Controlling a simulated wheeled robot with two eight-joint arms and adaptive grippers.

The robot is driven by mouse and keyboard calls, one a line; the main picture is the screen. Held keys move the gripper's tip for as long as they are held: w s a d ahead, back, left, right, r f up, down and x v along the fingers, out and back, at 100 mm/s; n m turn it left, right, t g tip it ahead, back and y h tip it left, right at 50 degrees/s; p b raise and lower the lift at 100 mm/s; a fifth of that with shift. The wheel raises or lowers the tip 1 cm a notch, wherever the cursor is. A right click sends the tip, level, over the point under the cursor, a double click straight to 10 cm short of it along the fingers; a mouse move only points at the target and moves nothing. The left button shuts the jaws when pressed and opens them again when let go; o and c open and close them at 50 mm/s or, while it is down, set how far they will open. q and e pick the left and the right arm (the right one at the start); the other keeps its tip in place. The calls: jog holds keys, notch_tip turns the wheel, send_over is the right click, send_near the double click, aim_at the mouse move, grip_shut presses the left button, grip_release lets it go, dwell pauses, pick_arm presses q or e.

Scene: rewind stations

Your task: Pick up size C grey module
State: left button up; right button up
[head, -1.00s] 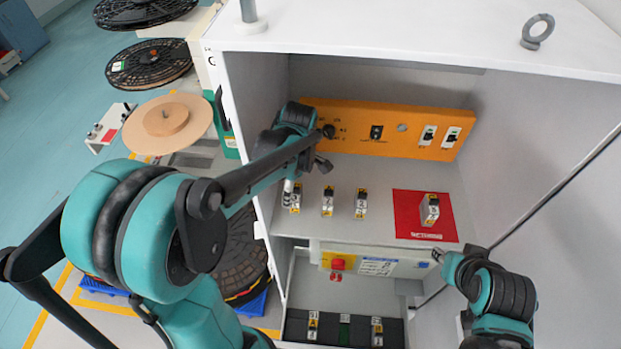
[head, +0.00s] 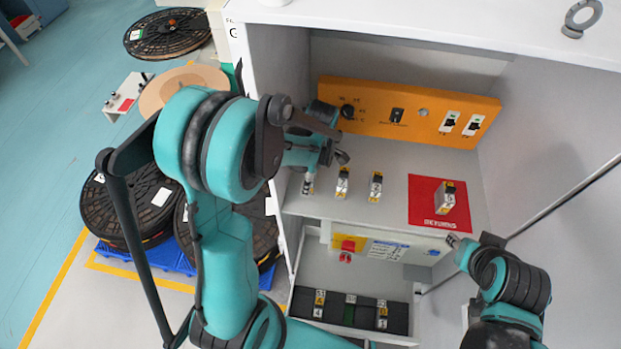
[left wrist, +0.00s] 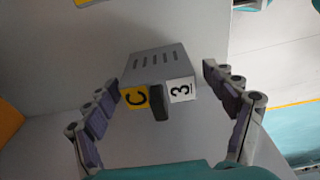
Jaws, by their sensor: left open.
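A grey module (left wrist: 158,68) with a yellow C label and a white 3 label stands between the spread fingers of my left gripper (left wrist: 168,95) in the left wrist view. The fingers are open on both sides of it, with gaps. In the head view my left gripper (head: 324,166) is over the leftmost module (head: 308,184) on the cabinet shelf, hiding its upper part. Two similar modules, a middle one (head: 343,183) and a right one (head: 376,187), stand in the same row. My right gripper (head: 453,241) is at the shelf's front right; its finger opening is unclear.
Another module (head: 445,198) stands on a red mat (head: 423,192). An orange panel (head: 380,110) with switches is behind the row. Cabinet walls bound both sides.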

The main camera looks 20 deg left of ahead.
pick_arm(q)
jog(key=c, duration=1.3)
jog(key=shift+c, duration=0.2)
